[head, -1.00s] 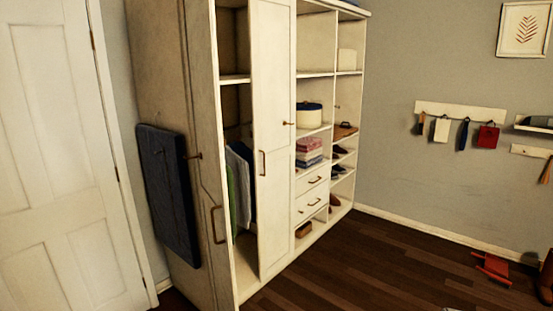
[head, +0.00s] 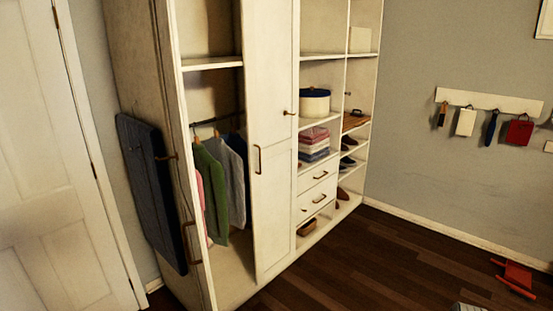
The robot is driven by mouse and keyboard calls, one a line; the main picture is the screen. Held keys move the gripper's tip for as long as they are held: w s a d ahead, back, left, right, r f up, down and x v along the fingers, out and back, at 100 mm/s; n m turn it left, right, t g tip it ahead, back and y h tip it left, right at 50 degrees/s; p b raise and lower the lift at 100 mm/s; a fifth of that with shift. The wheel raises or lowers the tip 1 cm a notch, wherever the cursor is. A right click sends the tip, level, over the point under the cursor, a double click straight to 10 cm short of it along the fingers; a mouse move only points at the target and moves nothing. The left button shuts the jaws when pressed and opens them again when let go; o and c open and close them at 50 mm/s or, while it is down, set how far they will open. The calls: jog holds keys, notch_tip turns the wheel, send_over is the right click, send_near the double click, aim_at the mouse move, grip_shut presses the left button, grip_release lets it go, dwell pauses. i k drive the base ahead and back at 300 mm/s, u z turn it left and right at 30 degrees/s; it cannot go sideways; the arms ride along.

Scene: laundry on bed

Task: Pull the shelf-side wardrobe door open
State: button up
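The shelf-side wardrobe door (head: 274,200) is a cream panel between the hanging space and the open shelves. It looks shut, in line with the wardrobe front. Its brass handle (head: 257,160) is upright near the door's left edge. The other wardrobe door (head: 180,130) stands swung out at the left, with its own brass handle (head: 190,243). Clothes, including a green garment (head: 211,190) and a grey one (head: 233,180), hang in the open space between the doors. My gripper is not in view.
Open shelves hold a round box (head: 314,103), folded clothes (head: 313,145) and shoes. Drawers (head: 318,190) are below. A dark folded board (head: 152,190) leans on the wardrobe's left side. A red object (head: 516,278) lies at right on the otherwise mostly clear wood floor (head: 390,265).

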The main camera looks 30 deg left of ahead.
aim_at(271, 29)
jog(key=z, duration=0.5)
jog(key=i, duration=0.35)
jog(key=u, duration=1.8)
jog(key=i, duration=1)
jog(key=z, duration=0.25)
jog(key=k, duration=0.2)
jog(key=u, duration=0.15)
